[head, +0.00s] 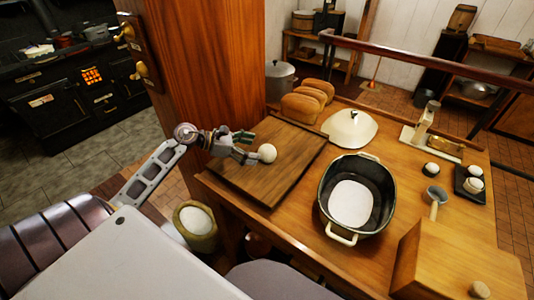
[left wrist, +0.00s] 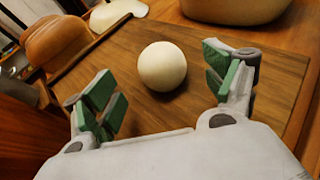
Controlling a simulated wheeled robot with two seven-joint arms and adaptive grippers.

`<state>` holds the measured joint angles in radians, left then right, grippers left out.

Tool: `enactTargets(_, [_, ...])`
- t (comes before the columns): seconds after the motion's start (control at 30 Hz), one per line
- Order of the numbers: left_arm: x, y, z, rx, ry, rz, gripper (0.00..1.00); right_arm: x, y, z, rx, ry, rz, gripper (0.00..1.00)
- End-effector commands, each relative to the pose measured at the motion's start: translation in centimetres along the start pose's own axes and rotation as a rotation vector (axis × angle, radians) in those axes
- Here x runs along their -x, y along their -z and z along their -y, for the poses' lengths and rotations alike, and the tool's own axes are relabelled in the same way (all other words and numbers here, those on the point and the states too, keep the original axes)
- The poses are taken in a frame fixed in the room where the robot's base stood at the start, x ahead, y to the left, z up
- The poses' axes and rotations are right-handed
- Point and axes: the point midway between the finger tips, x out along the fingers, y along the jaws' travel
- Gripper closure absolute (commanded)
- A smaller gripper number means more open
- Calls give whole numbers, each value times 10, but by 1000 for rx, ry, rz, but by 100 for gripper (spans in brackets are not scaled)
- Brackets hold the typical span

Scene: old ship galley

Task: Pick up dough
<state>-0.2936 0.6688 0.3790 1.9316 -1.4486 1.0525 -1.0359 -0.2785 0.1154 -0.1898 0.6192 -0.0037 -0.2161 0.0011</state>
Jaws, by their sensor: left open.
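The dough (head: 267,153) is a small pale ball on the dark wooden board (head: 262,187) at the left of the table. In the left wrist view the dough (left wrist: 162,66) lies just beyond my fingertips, between the lines of the two fingers. My left gripper (head: 247,147) comes in from the left, low over the board; in the left wrist view (left wrist: 168,88) its green-padded fingers are spread wide and empty. A gap shows between each finger and the dough. My right gripper is not in view.
A dark oval pot (head: 327,200) with a pale mass inside stands right of the board. A cream lid (head: 349,128) and bread loaves (head: 306,101) lie behind. A wooden pillar (head: 215,70) rises close behind my left arm. A wooden box (head: 455,262) stands front right.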

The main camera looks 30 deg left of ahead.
Motion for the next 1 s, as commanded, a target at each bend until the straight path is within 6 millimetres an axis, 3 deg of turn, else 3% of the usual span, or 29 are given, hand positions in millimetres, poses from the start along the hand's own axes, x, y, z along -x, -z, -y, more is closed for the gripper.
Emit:
enactTargets(0.27, [-11, 0, 0, 0, -1, 0, 15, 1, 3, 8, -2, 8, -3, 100])
enactTargets(0.67, [-14, 0, 0, 0, -1, 1, 15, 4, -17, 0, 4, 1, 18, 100])
enactTargets(1.0, [-42, 1, 0, 0, 0, 3, 15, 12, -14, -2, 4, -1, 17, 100])
